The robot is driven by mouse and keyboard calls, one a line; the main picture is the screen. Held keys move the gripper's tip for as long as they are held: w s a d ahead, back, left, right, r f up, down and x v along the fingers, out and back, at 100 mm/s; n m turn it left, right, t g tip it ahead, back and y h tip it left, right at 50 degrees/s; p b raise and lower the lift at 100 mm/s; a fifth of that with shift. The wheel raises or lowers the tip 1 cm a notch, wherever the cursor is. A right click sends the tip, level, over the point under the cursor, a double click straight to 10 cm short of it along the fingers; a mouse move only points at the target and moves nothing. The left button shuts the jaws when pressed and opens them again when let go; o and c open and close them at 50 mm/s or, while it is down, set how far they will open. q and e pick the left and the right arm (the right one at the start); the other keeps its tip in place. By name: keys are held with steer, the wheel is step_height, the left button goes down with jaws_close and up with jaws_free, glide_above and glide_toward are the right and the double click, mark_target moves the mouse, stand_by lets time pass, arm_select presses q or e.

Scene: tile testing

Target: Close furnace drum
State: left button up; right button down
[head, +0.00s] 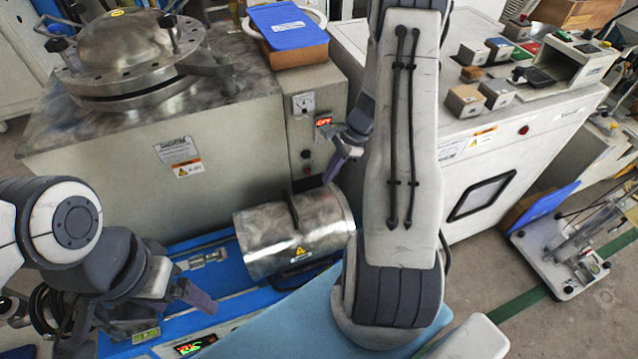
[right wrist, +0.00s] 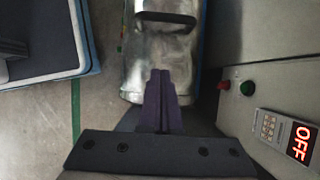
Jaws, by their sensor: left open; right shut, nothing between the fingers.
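The furnace drum (head: 295,237) is a shiny metal cylinder lying on a blue base, with a black handle (head: 291,208) on its upper side and a yellow warning label facing front. In the right wrist view the drum (right wrist: 150,60) and its handle (right wrist: 166,18) are ahead of the fingers. My right gripper (head: 331,178) is shut and empty, above and behind the drum's right part; its fingertips (right wrist: 162,73) overlap the drum's near end in the wrist view, and contact cannot be told. My left gripper (head: 140,318) is open and empty, left of the drum. The drum's seam cannot be made out.
A large grey cabinet (head: 105,160) with a bolted metal vessel (head: 125,55) stands behind. A white machine (head: 500,170) stands at the right. My right arm crosses the middle and hides part of the drum's right side. A panel reading OFF (right wrist: 300,142) is at the right.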

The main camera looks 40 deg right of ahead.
steer(key=b, duration=0.3)
glide_toward(303, 209)
step_height(303, 209, down, 4)
steer(key=shift+s+r, duration=0.1)
steer(key=a, duration=0.3)
steer(key=shift+w+a+r, duration=0.1)
steer(key=shift+w+r, duration=0.05)
steer(key=shift+w, duration=0.25)
steer(key=shift+w+a+r, duration=0.15)
steer(key=shift+a, duration=0.35)
